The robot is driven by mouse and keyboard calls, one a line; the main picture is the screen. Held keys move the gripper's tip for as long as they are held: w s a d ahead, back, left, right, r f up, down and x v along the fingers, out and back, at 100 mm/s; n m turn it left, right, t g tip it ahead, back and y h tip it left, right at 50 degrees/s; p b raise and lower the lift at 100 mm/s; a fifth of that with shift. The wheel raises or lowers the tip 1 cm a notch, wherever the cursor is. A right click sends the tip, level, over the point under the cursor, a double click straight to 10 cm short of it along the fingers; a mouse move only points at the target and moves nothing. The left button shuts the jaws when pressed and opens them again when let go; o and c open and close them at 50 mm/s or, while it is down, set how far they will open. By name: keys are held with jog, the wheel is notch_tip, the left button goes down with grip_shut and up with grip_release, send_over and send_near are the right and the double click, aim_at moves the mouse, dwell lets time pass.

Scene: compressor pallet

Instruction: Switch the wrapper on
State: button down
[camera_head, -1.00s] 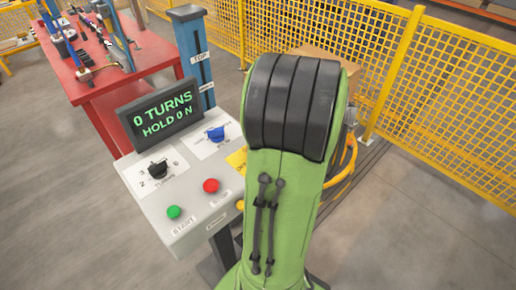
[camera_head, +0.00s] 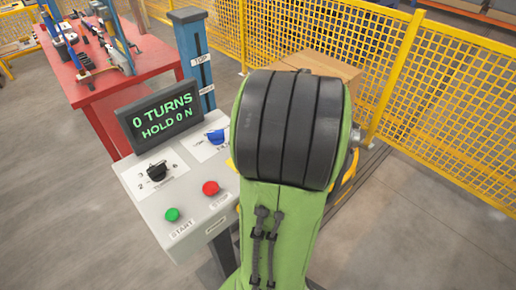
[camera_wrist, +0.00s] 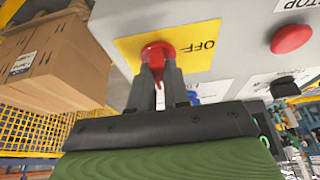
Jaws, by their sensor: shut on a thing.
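The wrapper's control console (camera_head: 198,224) stands left of my arm in the head view. Its display (camera_head: 160,115) reads "0 TURNS HOLD 0 N". In the wrist view a red rotary switch (camera_wrist: 156,50) sits on a yellow plate (camera_wrist: 187,47) with "OFF" printed beside it. My gripper (camera_wrist: 160,72) is shut on this red switch, one dark finger on each side of it. The fingers hide part of the switch, so its exact angle is hard to tell. In the head view my arm hides the switch and my gripper.
The console also bears a green start button (camera_head: 172,214), a red stop button (camera_head: 210,188), a black knob (camera_head: 157,172) and a blue knob (camera_head: 216,136). Cardboard boxes (camera_wrist: 62,55) stand beside it. A red workbench (camera_head: 150,57) and yellow fence (camera_head: 450,90) are behind.

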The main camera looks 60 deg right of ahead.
jog(key=shift+s+a+f, duration=0.1)
jog(key=shift+s+f, duration=0.05)
jog(key=shift+f, duration=0.1)
jog(key=c, duration=1.1)
grip_release()
jog(key=shift+r, duration=0.1)
jog(key=p+v, duration=0.4)
jog(key=v, duration=1.1)
jog(key=shift+d+r+p, duration=0.2)
jog(key=shift+r+p, duration=0.15)
